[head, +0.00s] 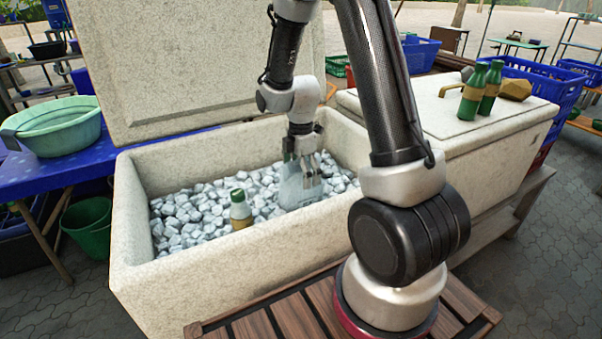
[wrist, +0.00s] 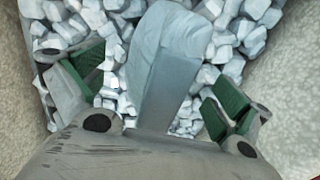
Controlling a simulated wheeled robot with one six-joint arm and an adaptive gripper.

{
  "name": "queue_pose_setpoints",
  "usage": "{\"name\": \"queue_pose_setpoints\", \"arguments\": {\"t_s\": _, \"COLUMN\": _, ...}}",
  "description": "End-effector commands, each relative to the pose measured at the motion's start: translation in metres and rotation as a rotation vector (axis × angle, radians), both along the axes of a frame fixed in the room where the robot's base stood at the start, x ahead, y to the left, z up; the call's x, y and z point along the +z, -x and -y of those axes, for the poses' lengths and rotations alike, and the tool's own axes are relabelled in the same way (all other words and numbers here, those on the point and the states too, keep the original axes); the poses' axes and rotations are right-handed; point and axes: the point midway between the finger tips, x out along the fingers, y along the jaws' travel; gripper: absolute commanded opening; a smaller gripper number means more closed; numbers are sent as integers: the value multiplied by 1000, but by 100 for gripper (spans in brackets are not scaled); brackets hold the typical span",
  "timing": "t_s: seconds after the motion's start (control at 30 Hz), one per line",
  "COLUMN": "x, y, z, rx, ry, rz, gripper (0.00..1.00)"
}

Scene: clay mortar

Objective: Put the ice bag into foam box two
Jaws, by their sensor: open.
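The ice bag (head: 292,190) is a pale blue, translucent bag standing on the ice inside the open foam box (head: 200,268). My gripper (head: 305,165) is down inside that box at the bag's top. In the wrist view the ice bag (wrist: 165,75) lies between the spread green-padded fingers of my gripper (wrist: 155,95), with gaps at both sides. The gripper is open and not closed on the bag. A second foam box (head: 440,135) stands at right with its lid on. No label shows which box is number two. The bag's lower part is partly hidden.
Two green bottles (head: 472,92) and a brownish lump (head: 515,90) rest on the second box's lid. A green basin (head: 50,128) sits on a blue table at left.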

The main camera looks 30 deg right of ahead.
Motion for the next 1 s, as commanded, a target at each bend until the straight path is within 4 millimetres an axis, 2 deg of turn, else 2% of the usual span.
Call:
{"name": "queue_pose_setpoints", "arguments": {"t_s": 0.17, "x": 8, "y": 0, "z": 0, "rx": 0, "ry": 0, "rz": 1, "gripper": 100}}
{"name": "queue_pose_setpoints", "arguments": {"t_s": 0.27, "x": 24, "y": -1, "z": 0, "rx": 0, "ry": 0, "rz": 4, "gripper": 100}}
{"name": "queue_pose_setpoints", "arguments": {"t_s": 0.6, "x": 99, "y": -1, "z": 0, "rx": 0, "ry": 0, "rz": 5, "gripper": 100}}
{"name": "queue_pose_setpoints", "arguments": {"t_s": 0.8, "x": 121, "y": 0, "z": 0, "rx": -6, "ry": 0, "rz": 3, "gripper": 100}}
{"name": "queue_pose_setpoints", "arguments": {"t_s": 0.87, "x": 129, "y": 4, "z": 0, "rx": -32, "ry": -1, "rz": 11, "gripper": 100}}
{"name": "queue_pose_setpoints", "arguments": {"t_s": 1.0, "x": 165, "y": 29, "z": 3, "rx": -233, "ry": -10, "rz": 65, "gripper": 100}}
